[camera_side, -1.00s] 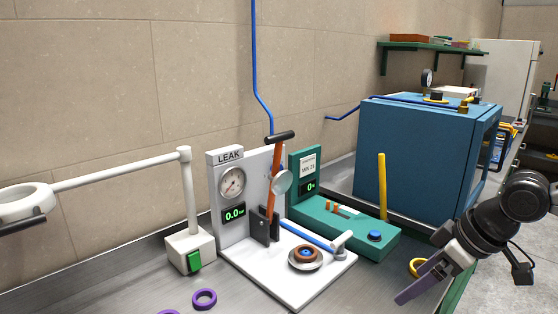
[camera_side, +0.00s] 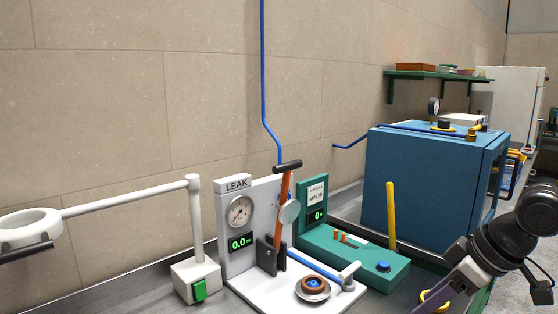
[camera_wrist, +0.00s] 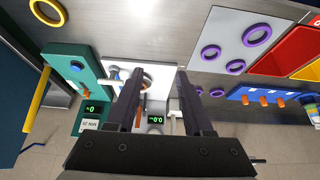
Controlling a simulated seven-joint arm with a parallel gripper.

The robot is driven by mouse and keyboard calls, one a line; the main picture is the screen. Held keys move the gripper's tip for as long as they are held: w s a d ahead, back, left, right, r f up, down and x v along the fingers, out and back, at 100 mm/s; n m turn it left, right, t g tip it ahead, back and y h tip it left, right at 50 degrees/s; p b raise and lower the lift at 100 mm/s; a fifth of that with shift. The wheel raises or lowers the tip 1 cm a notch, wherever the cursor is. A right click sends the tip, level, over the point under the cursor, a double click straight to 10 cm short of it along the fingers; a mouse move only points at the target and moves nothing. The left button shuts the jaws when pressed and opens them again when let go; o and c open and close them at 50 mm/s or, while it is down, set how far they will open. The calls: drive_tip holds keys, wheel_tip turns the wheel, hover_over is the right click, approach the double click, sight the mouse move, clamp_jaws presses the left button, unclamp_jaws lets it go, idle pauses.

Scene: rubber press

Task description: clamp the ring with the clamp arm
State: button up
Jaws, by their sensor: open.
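The ring (camera_side: 313,284) is brown with a blue centre piece in it and sits on a round seat on the white base of the LEAK tester; in the wrist view it is partly hidden behind a finger. The clamp arm (camera_side: 284,208) is an orange lever with a black crossbar handle and a round pale pad. It stands raised, leaning slightly, between dark brackets behind the ring. My gripper (camera_wrist: 160,85) is open and empty, its two dark fingers apart. In the side view it is at the lower right, away from the clamp arm, its tips near the frame's bottom edge.
A yellow ring (camera_side: 432,300) lies beside my gripper. A blue machine (camera_side: 415,185) stands behind. A white post (camera_side: 195,220) is at left. Purple rings (camera_wrist: 257,34) lie on a pale plate.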

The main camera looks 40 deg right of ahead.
drive_tip(key=shift+t, duration=0.7)
drive_tip(key=w+r, duration=0.2)
drive_tip(key=r, duration=0.2)
drive_tip(key=w+r, duration=0.2)
drive_tip(key=r, duration=0.2)
drive_tip(key=w+r, duration=0.2)
drive_tip(key=r, duration=0.3)
drive_tip(key=shift+w, duration=0.35)
clamp_jaws()
drive_tip(key=w+r+t, duration=0.1)
drive_tip(key=w+r, duration=1.6)
drive_tip(key=w, duration=0.2)
drive_tip(key=w+d+f, duration=0.1)
drive_tip(key=w+f, duration=0.4)
drive_tip(key=w, duration=0.6)
drive_tip(key=shift+w+d+f, duration=0.15)
drive_tip(key=shift+w+d, duration=0.1)
drive_tip(key=shift+d, duration=0.1)
